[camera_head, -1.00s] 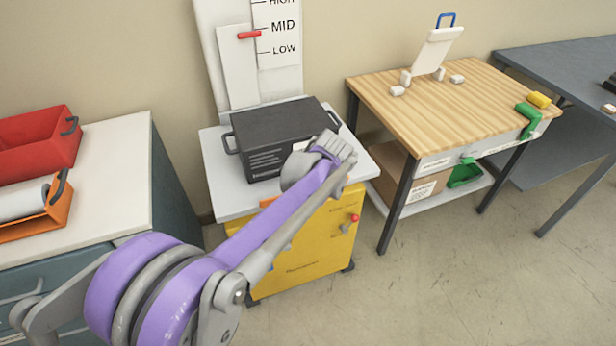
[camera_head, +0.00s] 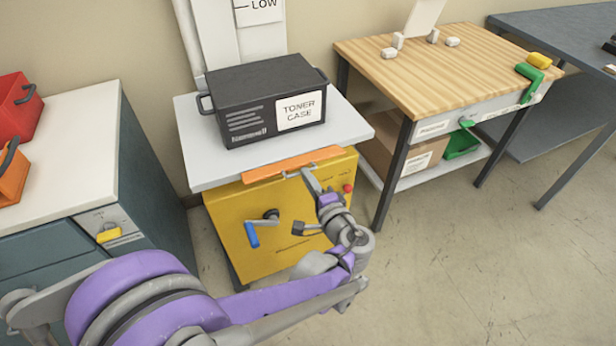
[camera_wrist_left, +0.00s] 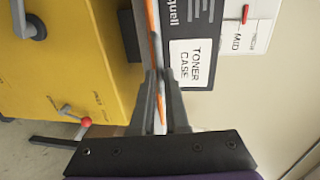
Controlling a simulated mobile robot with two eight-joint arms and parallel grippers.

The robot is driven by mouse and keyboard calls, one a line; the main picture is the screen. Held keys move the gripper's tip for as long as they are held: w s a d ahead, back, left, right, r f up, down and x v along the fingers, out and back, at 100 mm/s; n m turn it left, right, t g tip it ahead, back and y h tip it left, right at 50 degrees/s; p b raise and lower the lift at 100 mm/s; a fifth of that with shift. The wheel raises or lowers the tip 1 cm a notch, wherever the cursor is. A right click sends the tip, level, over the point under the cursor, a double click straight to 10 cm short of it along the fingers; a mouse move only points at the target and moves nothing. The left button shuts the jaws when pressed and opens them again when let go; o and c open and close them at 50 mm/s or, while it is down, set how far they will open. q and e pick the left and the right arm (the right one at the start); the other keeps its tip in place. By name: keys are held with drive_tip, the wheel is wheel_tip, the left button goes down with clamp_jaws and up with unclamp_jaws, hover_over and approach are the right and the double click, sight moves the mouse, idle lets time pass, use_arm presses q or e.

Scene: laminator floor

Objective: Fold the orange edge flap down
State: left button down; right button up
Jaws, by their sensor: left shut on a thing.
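The orange edge flap (camera_head: 275,168) is a narrow strip along the front edge of the light top of the yellow cabinet (camera_head: 285,222). It stands out at the top of the yellow front face, roughly level with the top. My left gripper (camera_head: 304,171) is at the flap's front edge, right of its middle, with its fingers shut on it. In the left wrist view the flap (camera_wrist_left: 153,28) runs as a thin orange line between the fingertips (camera_wrist_left: 158,78). The fingers partly hide it there. My right gripper is not in view.
A black toner case (camera_head: 262,100) sits on the cabinet top behind the flap. The cabinet front has a blue-handled crank (camera_head: 253,235) and a red knob (camera_head: 347,188). A wooden table (camera_head: 440,70) stands right, a teal cabinet (camera_head: 150,190) left. The floor at right is free.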

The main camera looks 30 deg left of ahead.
use_arm(q)
drive_tip(key=shift+d+f+t+y+b, duration=0.1)
drive_tip(key=shift+f+t+y+b, duration=1.3)
drive_tip(key=shift+b, duration=1.1)
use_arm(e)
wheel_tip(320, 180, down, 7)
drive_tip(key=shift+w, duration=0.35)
use_arm(q)
drive_tip(key=shift+f+g, duration=0.3)
drive_tip(key=shift+f, duration=0.05)
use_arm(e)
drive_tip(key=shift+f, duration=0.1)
use_arm(q)
drive_tip(key=shift+s, duration=0.1)
drive_tip(key=c, duration=0.9)
unclamp_jaws()
drive_tip(key=v, duration=1)
drive_tip(key=shift+s+d+f, duration=0.2)
drive_tip(key=shift+d, duration=0.05)
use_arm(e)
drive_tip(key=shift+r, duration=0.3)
